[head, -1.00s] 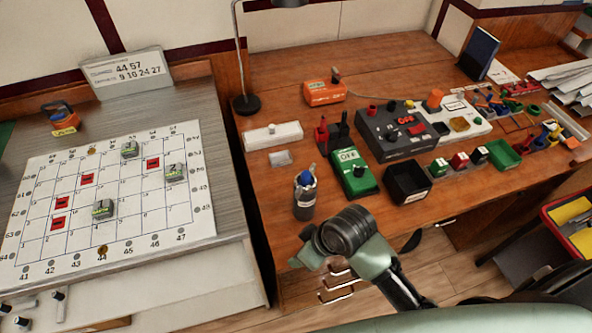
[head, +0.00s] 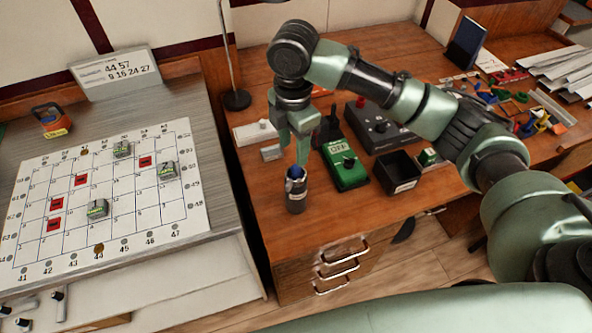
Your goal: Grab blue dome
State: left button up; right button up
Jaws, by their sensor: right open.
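The blue dome (head: 296,172) is the rounded top of a small dark bottle-like holder (head: 296,194) with a pale label. It stands upright near the front left of the wooden desk. My right gripper (head: 293,153) points down just above the dome. Its fingers are apart, with nothing seen between them, and the fingertips come close to or overlap the dome in the head view. I cannot tell whether they touch it. My left gripper is not in view.
A green box marked OFF (head: 345,165) and a black open bin (head: 398,172) stand right of the holder. A white strip box (head: 250,134) is behind left. A gridded board (head: 120,225) lies on the grey table at left. My right arm covers much of the desk's right side.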

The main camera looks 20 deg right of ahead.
aim_at(296, 172)
jog(key=shift+d+r, duration=0.1)
jog(key=shift+d, duration=0.15)
jog(key=f, duration=0.2)
jog(key=f+p, duration=0.1)
jog(key=f, duration=0.1)
jog(key=f+p, duration=0.1)
jog(key=f, duration=0.2)
jog(key=shift+w+d, duration=0.35)
jog(key=shift+f, duration=0.25)
grip_shut()
